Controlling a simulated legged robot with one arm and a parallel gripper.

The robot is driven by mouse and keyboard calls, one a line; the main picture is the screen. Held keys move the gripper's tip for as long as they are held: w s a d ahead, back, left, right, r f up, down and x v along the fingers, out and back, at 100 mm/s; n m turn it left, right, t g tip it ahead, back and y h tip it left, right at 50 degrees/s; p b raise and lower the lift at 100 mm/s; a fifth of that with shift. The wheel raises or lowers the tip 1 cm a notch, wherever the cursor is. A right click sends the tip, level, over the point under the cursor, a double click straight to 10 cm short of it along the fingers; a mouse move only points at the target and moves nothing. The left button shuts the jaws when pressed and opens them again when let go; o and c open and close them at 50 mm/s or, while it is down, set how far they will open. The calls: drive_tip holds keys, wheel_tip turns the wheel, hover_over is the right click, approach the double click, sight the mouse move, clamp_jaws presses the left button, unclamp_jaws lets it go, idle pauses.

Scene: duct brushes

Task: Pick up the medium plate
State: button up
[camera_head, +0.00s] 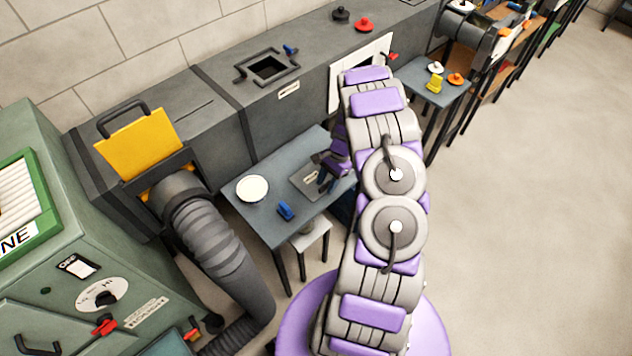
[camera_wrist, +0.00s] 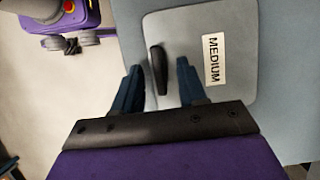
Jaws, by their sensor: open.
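The medium plate (camera_wrist: 235,65) is a flat grey plate with rounded corners and a white label (camera_wrist: 215,60) reading MEDIUM. A dark upright handle (camera_wrist: 157,70) stands on it. In the wrist view my gripper (camera_wrist: 160,85) is open, with its dark blue fingers on either side of the handle's near end and not visibly closed on it. In the head view the plate (camera_head: 305,183) lies on the blue-grey table, and my gripper (camera_head: 328,178) is over its right side. My arm hides part of the table there.
The table (camera_head: 262,218) also holds a white round dish (camera_head: 252,188) and a small blue object (camera_head: 285,211). A grey duct (camera_head: 290,105) runs behind it, with a square opening (camera_head: 268,67) on top. A ribbed hose (camera_head: 208,235) stands at left.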

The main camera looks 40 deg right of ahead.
drive_tip(key=shift+a+r, duration=0.1)
drive_tip(key=shift+a, duration=0.1)
drive_tip(key=shift+c, duration=1.2)
clamp_jaws()
